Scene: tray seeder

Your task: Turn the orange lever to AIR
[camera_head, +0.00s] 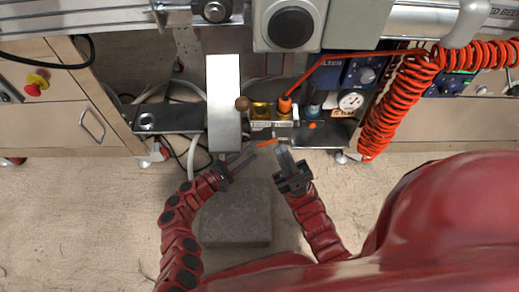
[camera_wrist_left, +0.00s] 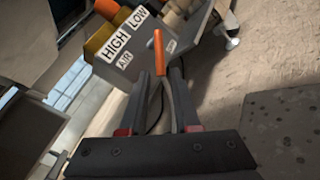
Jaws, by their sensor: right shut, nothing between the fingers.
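The orange lever (camera_head: 267,143) sticks out low on the front of the brass valve block (camera_head: 262,111). In the left wrist view the lever (camera_wrist_left: 158,50) stands upright in the picture, right of the AIR label (camera_wrist_left: 125,61). HIGH and LOW labels (camera_wrist_left: 117,44) are above; a smaller label (camera_wrist_left: 171,46) right of the lever is unreadable. My left gripper (camera_head: 254,154) is open, its fingertips (camera_wrist_left: 160,72) on either side of the lever's near end; contact cannot be told. My right gripper (camera_head: 282,149) is shut and empty, just right of the lever.
A pale upright plate (camera_head: 224,85) with a brown ball knob (camera_head: 242,103) stands left of the valve. A coiled orange hose (camera_head: 385,105) and a pressure gauge (camera_head: 351,101) are to the right. A grey block (camera_head: 236,220) lies on the floor below my arms.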

